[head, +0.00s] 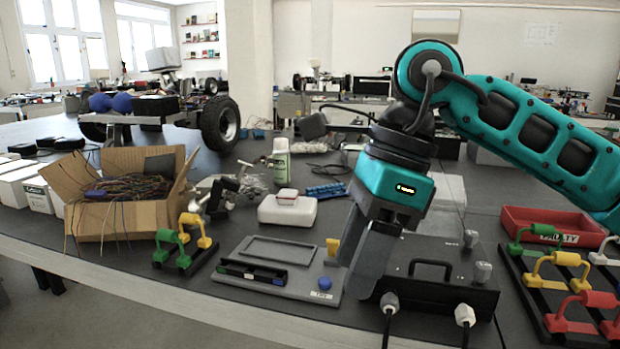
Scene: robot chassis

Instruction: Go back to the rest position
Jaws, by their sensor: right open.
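My right gripper (357,272) hangs down from the teal right arm, which comes in from the right. Its two grey fingers are apart, with nothing seen between them. In the picture the fingertips overlap the right end of a grey fixture plate (262,250) and the left side of a black case with a handle (440,285). I cannot tell how far above them the fingertips are. My left gripper is out of view.
A cardboard box of wires (118,215) stands at left, with a wheeled chassis (220,124) behind. A white box (287,209) and spray bottle (281,160) stand mid-table. A red tray (550,228) and colored clamp racks (565,290) are at right.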

